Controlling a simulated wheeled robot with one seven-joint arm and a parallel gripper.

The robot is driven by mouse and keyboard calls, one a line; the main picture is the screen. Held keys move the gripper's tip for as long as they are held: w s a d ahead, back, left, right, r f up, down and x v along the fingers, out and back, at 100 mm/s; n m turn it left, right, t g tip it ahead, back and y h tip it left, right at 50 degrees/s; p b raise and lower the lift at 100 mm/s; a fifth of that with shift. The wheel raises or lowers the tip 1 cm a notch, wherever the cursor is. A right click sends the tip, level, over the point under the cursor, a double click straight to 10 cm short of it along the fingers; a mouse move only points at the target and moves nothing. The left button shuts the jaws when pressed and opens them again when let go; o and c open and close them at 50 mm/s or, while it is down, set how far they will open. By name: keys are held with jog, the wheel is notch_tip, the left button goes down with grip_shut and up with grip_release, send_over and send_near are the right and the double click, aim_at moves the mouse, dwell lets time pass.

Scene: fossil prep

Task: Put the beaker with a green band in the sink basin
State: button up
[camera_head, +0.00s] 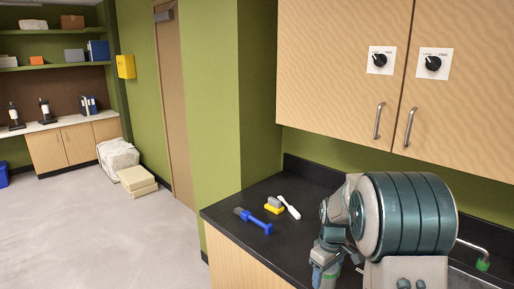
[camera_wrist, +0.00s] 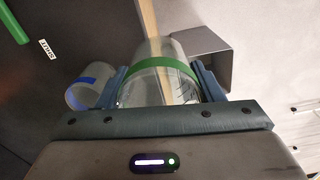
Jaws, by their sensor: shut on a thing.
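The clear beaker with a green band (camera_wrist: 163,68) sits between the two fingers of my gripper (camera_wrist: 164,80) in the wrist view, and the fingers are shut on it. In the head view my arm hides most of the area at the lower right, and the beaker cannot be made out clearly there. The sink basin is not clearly visible in the head view; a tap with a green tip (camera_head: 482,264) shows at the right behind my arm.
A clear beaker with a blue band (camera_wrist: 88,90) is left of the held one. A grey open box-like holder (camera_wrist: 200,52) is behind it. Cabinets (camera_head: 340,75) hang above.

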jog(key=s+a+f+m+b, duration=0.2)
jog(key=f+b, duration=0.3)
jog(key=f, duration=0.6)
jog(key=s+a+f+m+b, duration=0.2)
jog(key=f+m+b, duration=0.3)
jog(key=f, duration=0.6)
jog(key=shift+s+a+f, duration=0.15)
jog(key=shift+f, duration=0.05)
